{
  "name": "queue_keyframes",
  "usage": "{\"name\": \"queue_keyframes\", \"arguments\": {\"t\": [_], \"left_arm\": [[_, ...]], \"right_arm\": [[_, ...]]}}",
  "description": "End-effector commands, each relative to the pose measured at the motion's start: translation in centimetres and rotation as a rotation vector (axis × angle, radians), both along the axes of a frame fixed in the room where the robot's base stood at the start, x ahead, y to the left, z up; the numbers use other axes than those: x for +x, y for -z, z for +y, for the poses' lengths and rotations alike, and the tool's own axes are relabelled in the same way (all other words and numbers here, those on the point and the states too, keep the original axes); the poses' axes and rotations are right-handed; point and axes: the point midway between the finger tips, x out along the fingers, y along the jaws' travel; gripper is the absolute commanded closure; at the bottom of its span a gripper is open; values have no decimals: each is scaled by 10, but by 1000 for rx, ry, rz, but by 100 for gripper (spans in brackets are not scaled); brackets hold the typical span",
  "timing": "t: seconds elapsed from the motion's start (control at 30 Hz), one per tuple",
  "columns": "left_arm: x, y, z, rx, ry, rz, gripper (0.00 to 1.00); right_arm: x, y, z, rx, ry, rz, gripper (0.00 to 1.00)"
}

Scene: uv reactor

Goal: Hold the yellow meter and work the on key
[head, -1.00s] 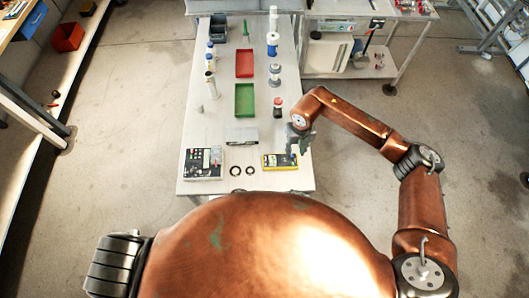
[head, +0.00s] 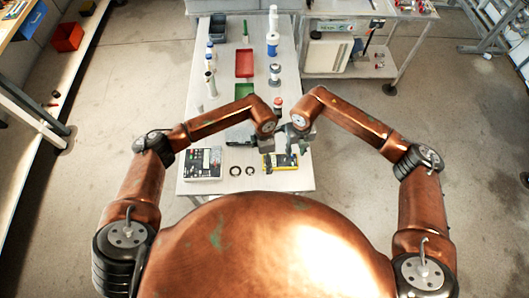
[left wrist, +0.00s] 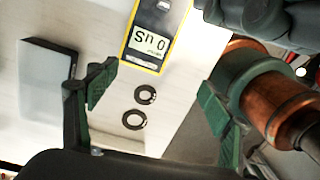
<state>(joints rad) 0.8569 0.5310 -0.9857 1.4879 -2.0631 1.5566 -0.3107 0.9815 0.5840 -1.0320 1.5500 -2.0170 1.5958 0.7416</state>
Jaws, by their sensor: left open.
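The yellow meter (head: 281,165) lies on the near right part of the table. In the left wrist view the meter (left wrist: 146,55) shows a lit display reading 0 uS, upside down; its far end and its keys are out of frame. My left gripper (head: 264,146) is just above and left of the meter in the head view. In the left wrist view its green-padded fingers (left wrist: 158,96) are wide apart with nothing between them. My right gripper (head: 294,147) is at the meter's upper right edge. Its fingers are too small and covered to tell whether they grip it.
Two dark rings (head: 235,171) lie left of the meter, with a black-and-white instrument (head: 203,163) further left. A red tray (head: 244,63), a partly covered green tray (head: 244,90) and several bottles (head: 272,45) stand farther back. The two grippers are close together.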

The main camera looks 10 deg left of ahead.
Motion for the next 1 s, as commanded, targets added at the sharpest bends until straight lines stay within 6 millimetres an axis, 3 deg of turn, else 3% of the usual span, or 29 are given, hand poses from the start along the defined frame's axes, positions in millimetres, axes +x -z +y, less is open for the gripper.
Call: {"name": "queue_keyframes", "arguments": {"t": [0.1,0.23,0.7,1.0], "left_arm": [[16,-6,11,38,96,-55,26],[20,-1,14,52,131,-70,26],[20,62,13,48,129,-69,26],[20,71,14,49,130,-71,26]], "right_arm": [[0,0,0,0,0,0,71],[0,0,0,0,0,0,71],[0,0,0,0,0,0,71],[0,0,0,0,0,0,71]]}}
